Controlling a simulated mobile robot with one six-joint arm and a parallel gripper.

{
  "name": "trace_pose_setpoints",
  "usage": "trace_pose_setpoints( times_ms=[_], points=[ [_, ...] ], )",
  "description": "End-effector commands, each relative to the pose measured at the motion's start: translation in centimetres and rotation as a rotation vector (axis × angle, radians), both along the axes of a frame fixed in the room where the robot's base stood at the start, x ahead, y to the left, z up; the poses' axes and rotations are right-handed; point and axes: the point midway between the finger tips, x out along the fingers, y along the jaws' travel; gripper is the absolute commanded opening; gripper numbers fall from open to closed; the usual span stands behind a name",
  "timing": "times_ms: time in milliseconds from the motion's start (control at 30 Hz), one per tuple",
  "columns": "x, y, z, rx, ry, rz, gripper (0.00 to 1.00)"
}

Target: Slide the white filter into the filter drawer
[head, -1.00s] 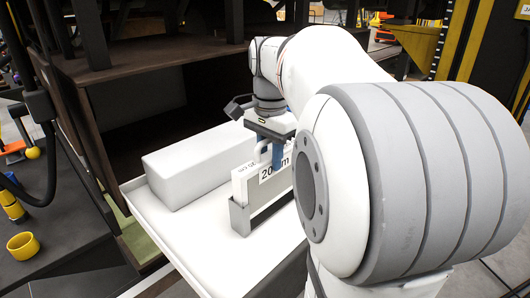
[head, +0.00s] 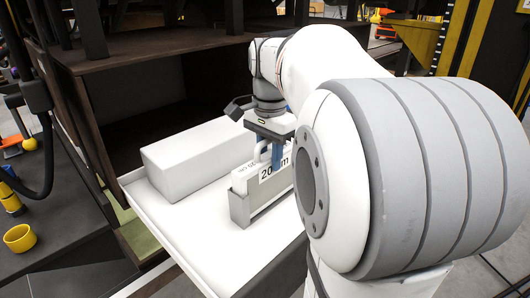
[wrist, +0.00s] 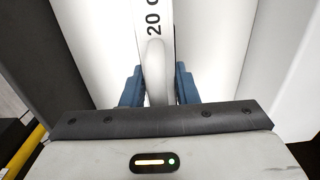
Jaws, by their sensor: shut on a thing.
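The white filter (head: 244,180) is a thin upright slab with a "20 cm" label and a loop handle on top. Its lower part stands inside a narrow grey open-topped holder, which looks like the filter drawer (head: 239,210), on a white tray. My gripper (head: 277,152) is above the filter with its blue fingers pointing down. In the wrist view, the fingers are shut on the filter's white handle (wrist: 155,75), one on each side. The filter's bottom edge is hidden in the holder, and my arm covers the right end.
A long white box (head: 190,160) lies on the white tray (head: 225,250), left of and behind the holder. A dark open cabinet (head: 130,105) stands behind the tray. A yellow cup (head: 19,238) stands on the dark surface at left. The tray's front is clear.

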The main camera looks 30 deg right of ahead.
Motion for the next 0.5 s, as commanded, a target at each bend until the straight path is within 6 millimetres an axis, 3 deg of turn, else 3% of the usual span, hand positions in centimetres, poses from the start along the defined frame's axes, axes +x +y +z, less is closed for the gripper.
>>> trace_pose_setpoints(
  times_ms=[333,500],
  points=[
    [0.0,0.0,0.0,0.0,0.0,0.0,0.52],
    [-0.01,0.01,-0.06,0.001,0.001,0.0,0.52]
  ],
)
